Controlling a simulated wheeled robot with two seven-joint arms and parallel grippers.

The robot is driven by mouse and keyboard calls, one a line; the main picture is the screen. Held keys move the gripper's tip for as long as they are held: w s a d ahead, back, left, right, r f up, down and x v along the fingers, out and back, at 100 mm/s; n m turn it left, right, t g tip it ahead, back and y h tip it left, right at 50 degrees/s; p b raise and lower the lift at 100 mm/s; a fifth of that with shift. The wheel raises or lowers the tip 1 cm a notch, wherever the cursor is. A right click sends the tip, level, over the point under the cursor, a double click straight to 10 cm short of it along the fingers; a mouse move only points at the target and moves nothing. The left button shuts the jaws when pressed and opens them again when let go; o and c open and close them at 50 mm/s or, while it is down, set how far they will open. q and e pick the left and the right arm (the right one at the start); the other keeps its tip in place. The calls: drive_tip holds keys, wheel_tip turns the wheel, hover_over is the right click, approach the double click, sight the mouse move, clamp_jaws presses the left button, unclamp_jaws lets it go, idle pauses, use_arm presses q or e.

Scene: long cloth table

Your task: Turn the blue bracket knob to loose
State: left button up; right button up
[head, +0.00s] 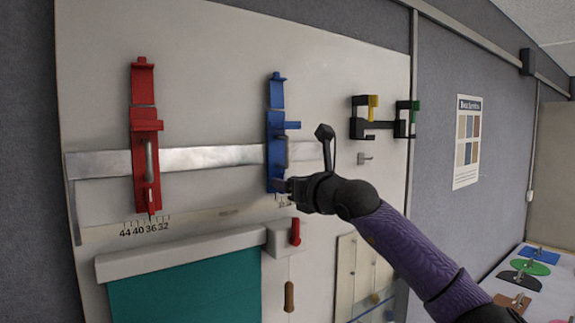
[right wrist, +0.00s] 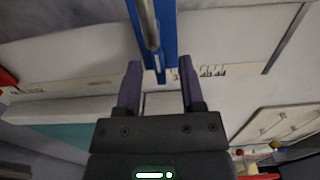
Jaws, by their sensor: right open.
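The blue bracket (head: 276,100) stands upright on the metal rail (head: 215,157) of the wall board. A blue piece sticks out to the right from its middle (head: 292,125), with a grey bar below it. I cannot tell which setting its knob is at. My right gripper (head: 283,186) is at the bracket's lower end, coming from the right. In the right wrist view, the bracket (right wrist: 167,40) and its grey bar lie ahead, between the lines of the open, empty fingers (right wrist: 161,78). Whether a finger touches the bracket is unclear. My left gripper is not in view.
A red bracket (head: 146,120) sits on the same rail to the left. Below are a number scale, a white roller housing (head: 180,252) with a teal sheet (head: 190,290), and a red lever (head: 296,231). A black holder (head: 380,124) is at the upper right.

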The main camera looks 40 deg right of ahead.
drive_tip(key=shift+w, duration=0.3)
clamp_jaws()
drive_tip(key=shift+n, duration=0.3)
drive_tip(key=n+b, duration=0.1)
drive_tip(key=n, duration=0.2)
drive_tip(key=shift+a, duration=0.1)
drive_tip(key=n, duration=0.4)
drive_tip(key=shift+n, duration=0.3)
drive_tip(key=n, duration=0.4)
drive_tip(key=shift+a+f, duration=0.1)
drive_tip(key=n, duration=0.5)
drive_tip(key=shift+f+p, duration=0.15)
drive_tip(key=shift+p, duration=0.25)
drive_tip(key=shift+n, duration=0.4)
